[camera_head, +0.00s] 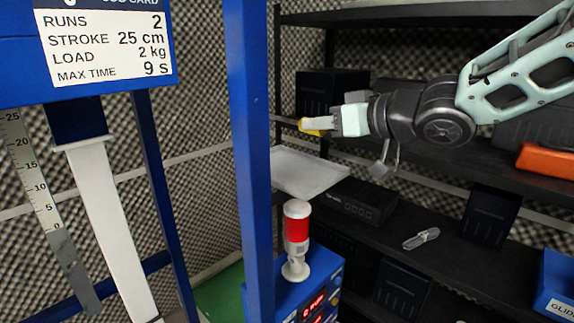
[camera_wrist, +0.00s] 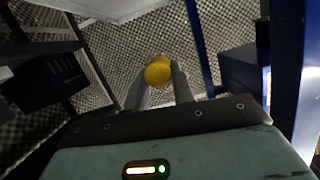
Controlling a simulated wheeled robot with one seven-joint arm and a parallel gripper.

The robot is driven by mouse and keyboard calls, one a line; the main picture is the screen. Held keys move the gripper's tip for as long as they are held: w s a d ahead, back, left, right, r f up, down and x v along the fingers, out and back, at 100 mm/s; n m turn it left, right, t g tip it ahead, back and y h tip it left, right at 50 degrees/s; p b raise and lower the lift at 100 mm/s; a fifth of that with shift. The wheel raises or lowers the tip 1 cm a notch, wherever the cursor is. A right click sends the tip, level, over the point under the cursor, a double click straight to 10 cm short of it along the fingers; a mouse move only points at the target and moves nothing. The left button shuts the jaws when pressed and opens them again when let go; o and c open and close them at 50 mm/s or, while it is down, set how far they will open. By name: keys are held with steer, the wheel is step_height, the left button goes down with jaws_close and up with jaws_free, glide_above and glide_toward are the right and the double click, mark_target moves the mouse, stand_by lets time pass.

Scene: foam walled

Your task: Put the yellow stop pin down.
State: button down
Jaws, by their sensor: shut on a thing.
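My gripper (camera_head: 336,122) reaches in from the right, in front of the black shelves. It is shut on the yellow stop pin (camera_head: 316,124), which sticks out to the left of the fingers. In the wrist view the pin's round yellow end (camera_wrist: 158,71) shows between the two fingertips. The pin is held in the air, to the right of the blue post and above a pale tray. The rest of the pin is hidden by the fingers.
A pale tray (camera_head: 305,172) lies below my gripper. A red and white signal light (camera_head: 296,240) stands on a blue box with red displays. A blue post (camera_head: 250,160) rises at the left. Black shelves (camera_head: 440,190) hold dark boxes, an orange item (camera_head: 545,160) and a clear small item (camera_head: 421,239).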

mark_target(320, 181)
step_height(320, 181, down, 9)
steer(key=shift+f, duration=0.1)
stand_by(0.3)
steer(key=shift+f, duration=0.1)
steer(key=c, duration=1.2)
jaws_free()
steer(key=shift+d+r, duration=0.1)
steer(key=shift+r, duration=0.1)
steer(key=b+v, duration=0.1)
steer(key=v, duration=1.1)
